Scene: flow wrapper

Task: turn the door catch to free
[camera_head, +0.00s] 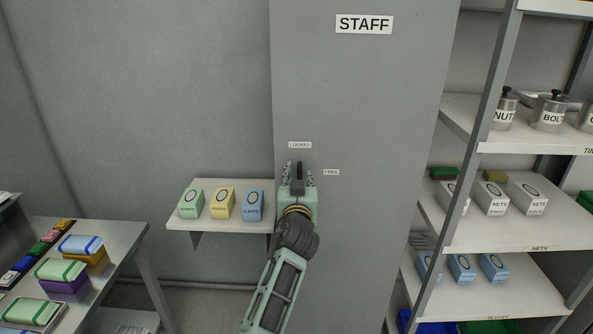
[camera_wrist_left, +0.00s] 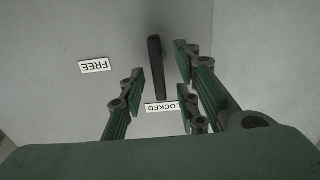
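The door catch (camera_head: 298,180) is a dark bar on the tall grey door (camera_head: 360,90) under the STAFF sign. It stands upright, its end pointing up at the LOCKED label (camera_head: 300,145). The FREE label (camera_head: 331,172) is to its right. My left gripper (camera_head: 299,173) is at the catch, with its fingers on both sides of it. In the left wrist view the catch (camera_wrist_left: 156,62) lies between the spread fingers (camera_wrist_left: 161,84), with gaps visible on both sides. The gripper is open; whether any finger touches the catch is unclear. My right gripper is not in view.
A small wall shelf (camera_head: 188,224) with green, yellow and blue boxes is left of the door. A table (camera_head: 128,236) with wrapped packs is at the lower left. A shelving rack (camera_head: 509,240) with tins and boxes stands at the right. The door face around the labels is clear.

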